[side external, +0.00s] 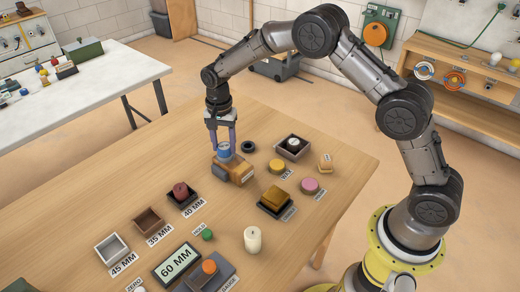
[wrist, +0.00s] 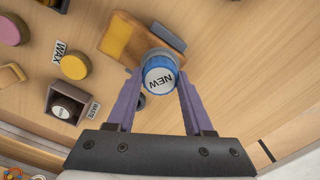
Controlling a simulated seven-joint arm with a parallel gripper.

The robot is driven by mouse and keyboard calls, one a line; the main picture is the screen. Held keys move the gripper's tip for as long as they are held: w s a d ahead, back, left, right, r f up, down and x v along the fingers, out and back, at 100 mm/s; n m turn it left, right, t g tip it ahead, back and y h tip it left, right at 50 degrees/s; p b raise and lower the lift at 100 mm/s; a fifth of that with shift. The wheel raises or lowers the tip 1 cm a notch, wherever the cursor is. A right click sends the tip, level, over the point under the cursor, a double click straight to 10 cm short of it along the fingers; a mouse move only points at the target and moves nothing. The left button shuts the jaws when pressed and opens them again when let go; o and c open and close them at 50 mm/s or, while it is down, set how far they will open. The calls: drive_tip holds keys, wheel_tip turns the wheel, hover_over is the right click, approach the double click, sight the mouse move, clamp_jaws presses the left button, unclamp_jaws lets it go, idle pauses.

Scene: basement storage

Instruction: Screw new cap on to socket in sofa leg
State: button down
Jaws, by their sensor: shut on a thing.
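The new cap (wrist: 160,84) is blue with a pale top marked NEW, and it sits between my gripper's fingers. In the side view the blue cap (side external: 223,152) is at the near end of my gripper (side external: 222,143), which points down and is shut on it. The wooden sofa leg (side external: 240,172) lies on the table directly under the cap. It also shows in the wrist view (wrist: 118,36), partly covered by the cap. The socket is hidden, and I cannot tell whether the cap touches it or is threaded.
A dark ring (side external: 248,146) lies just right of the leg. A box with a white-topped item (side external: 291,147), a yellow WAX disc (side external: 277,166) and a pink disc (side external: 309,185) stand to the right.

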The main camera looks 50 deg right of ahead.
drive_tip(key=m, duration=0.6)
drive_tip(key=m, duration=0.6)
idle(0.3)
drive_tip(key=shift+c, duration=1)
unclamp_jaws()
drive_tip(key=shift+r, duration=4.5)
